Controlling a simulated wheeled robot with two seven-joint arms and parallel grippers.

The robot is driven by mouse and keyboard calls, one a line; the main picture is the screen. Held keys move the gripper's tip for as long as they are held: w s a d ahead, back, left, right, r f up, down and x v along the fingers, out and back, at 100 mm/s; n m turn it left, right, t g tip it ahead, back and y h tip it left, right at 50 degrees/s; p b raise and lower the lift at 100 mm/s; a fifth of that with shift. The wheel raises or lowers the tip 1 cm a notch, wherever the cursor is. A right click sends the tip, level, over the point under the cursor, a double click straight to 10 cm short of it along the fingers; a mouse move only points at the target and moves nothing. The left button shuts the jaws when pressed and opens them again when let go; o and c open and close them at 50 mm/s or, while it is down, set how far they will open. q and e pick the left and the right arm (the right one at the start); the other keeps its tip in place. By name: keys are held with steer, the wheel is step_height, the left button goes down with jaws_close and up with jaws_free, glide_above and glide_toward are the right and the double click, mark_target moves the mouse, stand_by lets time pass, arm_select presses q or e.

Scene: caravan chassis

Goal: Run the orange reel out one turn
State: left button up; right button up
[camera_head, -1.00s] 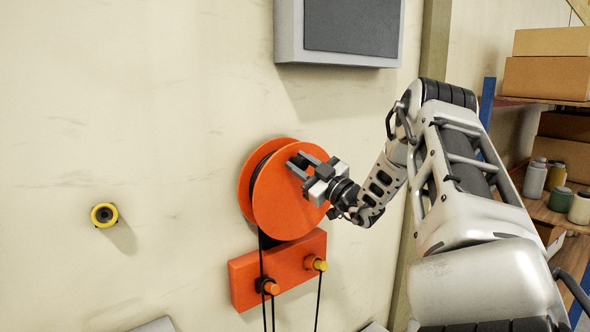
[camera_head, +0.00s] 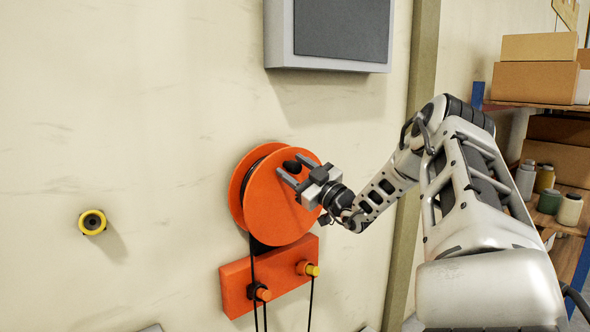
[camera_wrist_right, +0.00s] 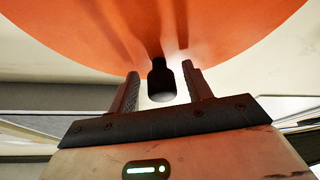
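The orange reel (camera_head: 280,215) is mounted on the pale wall, with a dark crank knob (camera_head: 292,167) near the top of its front disc. My right gripper (camera_head: 294,164) is at the knob, its fingers pointing towards the disc. In the right wrist view the black knob (camera_wrist_right: 161,82) stands between the two fingers (camera_wrist_right: 160,76), with a visible gap on each side. The right gripper is open and not clamped on it. A dark cord runs down from the reel, past the orange bracket (camera_head: 240,285) below. My left gripper is not in view.
The orange bracket carries an orange peg (camera_head: 264,295) and a yellow-tipped peg (camera_head: 312,270). A yellow ring fixture (camera_head: 92,222) sits on the wall at left. A grey panel (camera_head: 330,35) hangs above. Shelves with boxes (camera_head: 535,80) and jars stand at right.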

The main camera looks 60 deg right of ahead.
steer(key=shift+s+a, duration=0.1)
steer(key=b+v, duration=0.2)
steer(key=v, duration=1.3)
steer(key=shift+s, duration=0.35)
steer(key=shift+f, duration=0.15)
